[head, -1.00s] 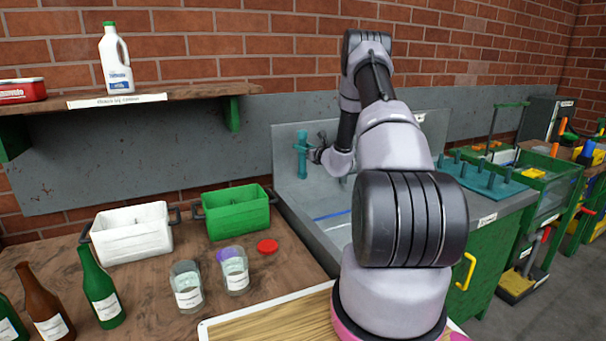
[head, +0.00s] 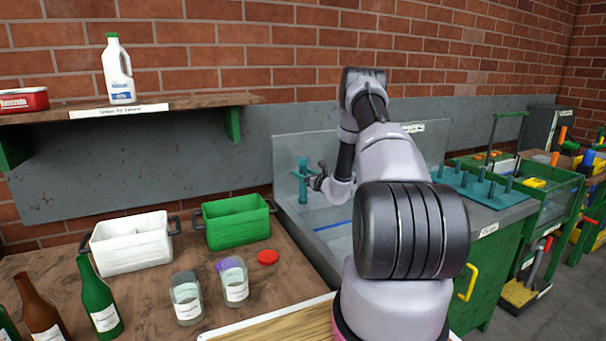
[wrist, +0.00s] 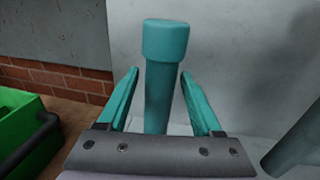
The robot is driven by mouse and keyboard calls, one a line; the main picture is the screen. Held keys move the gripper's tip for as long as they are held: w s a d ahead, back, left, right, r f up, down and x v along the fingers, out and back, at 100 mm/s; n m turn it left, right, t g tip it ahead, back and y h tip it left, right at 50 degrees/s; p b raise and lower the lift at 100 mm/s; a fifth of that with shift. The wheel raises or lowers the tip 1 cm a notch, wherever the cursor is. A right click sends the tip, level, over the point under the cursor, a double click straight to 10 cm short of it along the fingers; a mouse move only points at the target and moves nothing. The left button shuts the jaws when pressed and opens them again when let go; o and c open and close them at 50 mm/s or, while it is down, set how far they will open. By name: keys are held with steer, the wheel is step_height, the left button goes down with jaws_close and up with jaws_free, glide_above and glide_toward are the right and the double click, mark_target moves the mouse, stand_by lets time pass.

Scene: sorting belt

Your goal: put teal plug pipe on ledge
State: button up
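The teal plug pipe (head: 302,183) stands upright at the left end of the grey sink unit, in front of its back panel. In the wrist view the pipe (wrist: 159,85) shows its wider cap on top; its lower end is hidden behind my gripper. My gripper (wrist: 159,74) has its teal fingers on both sides of the pipe, with a narrow gap at each side, so it looks open around it. In the head view my gripper (head: 306,177) reaches the pipe from the right. The pipe's foot appears to be at the sink unit's ledge (head: 296,215), though contact is unclear.
A green bin (head: 236,224) and a white bin (head: 130,243) stand on the wooden table left of the sink. A teal peg rack (head: 485,190) is right of my arm. A wooden shelf (head: 180,101) hangs above left.

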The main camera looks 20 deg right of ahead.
steer(key=shift+r, duration=0.15)
steer(key=shift+s+d, duration=0.1)
steer(key=shift+s, duration=0.15)
steer(key=s+d, duration=0.2)
steer(key=s, duration=0.9)
steer(key=a+r+n+g+y, duration=0.3)
steer(key=a+r+n+y, duration=0.4)
steer(key=a+r, duration=0.5)
steer(key=s+a+r+n+g+y, duration=0.2)
steer(key=s+a+r+n+g, duration=0.7)
steer(key=s+a+r, duration=0.45)
steer(key=s+a+r+n+g+h, duration=0.1)
steer(key=s+a+r+n+h, duration=0.1)
steer(key=s+n, duration=0.35)
steer(key=s+a+r+n+g+h, duration=0.1)
steer(key=s+a+r+n+h, duration=0.15)
steer(key=s, duration=0.55)
steer(key=s+d+r+n+t+h, duration=0.3)
steer(key=s+d+r+n+h, duration=0.1)
steer(key=s, duration=0.6)
steer(key=d+n+h, duration=0.1)
steer(key=d+h, duration=0.1)
steer(key=shift+s+d+n+t, duration=0.3)
steer(key=shift+s+d, duration=0.05)
steer(key=shift+d, duration=0.05)
